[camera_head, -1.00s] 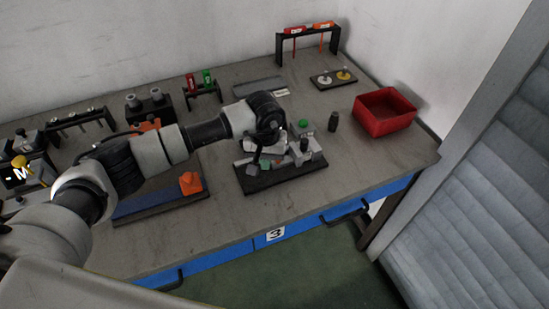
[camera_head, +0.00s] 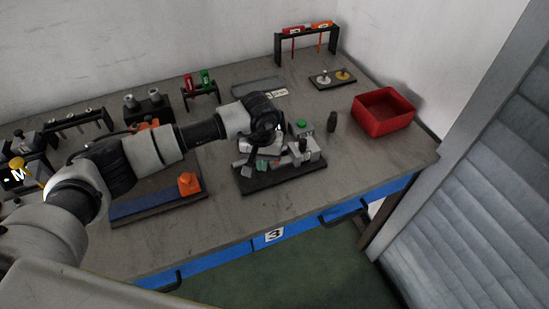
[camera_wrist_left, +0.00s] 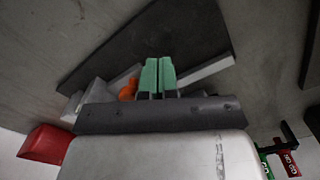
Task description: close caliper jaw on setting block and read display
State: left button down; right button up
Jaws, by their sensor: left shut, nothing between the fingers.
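The measuring fixture (camera_head: 307,158), which I take for the caliper station, stands on a dark base plate (camera_head: 262,186). My left gripper (camera_head: 249,165) is over the left part of this fixture. In the left wrist view its green-tipped fingers (camera_wrist_left: 158,75) are shut together with nothing between them. Beyond them are a pale bar (camera_wrist_left: 206,70), the dark plate (camera_wrist_left: 150,40) and an orange part (camera_wrist_left: 127,89). I cannot make out the setting block, the jaw or a readable display. My right gripper is not in view.
A red bin (camera_head: 384,112) and a small dark cylinder (camera_head: 332,122) stand to the right. An orange block (camera_head: 189,183) sits on a blue-topped plate (camera_head: 150,203) at left. Gauge racks (camera_head: 203,89) stand behind. The front right of the bench is clear.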

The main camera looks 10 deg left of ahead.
pick_arm(q)
jog(key=shift+a+r+p, duration=0.1)
jog(key=shift+r+p, duration=0.4)
jog(key=shift+r, duration=0.4)
notch_tip(320, 180, up, 6)
jog(key=p, duration=0.2)
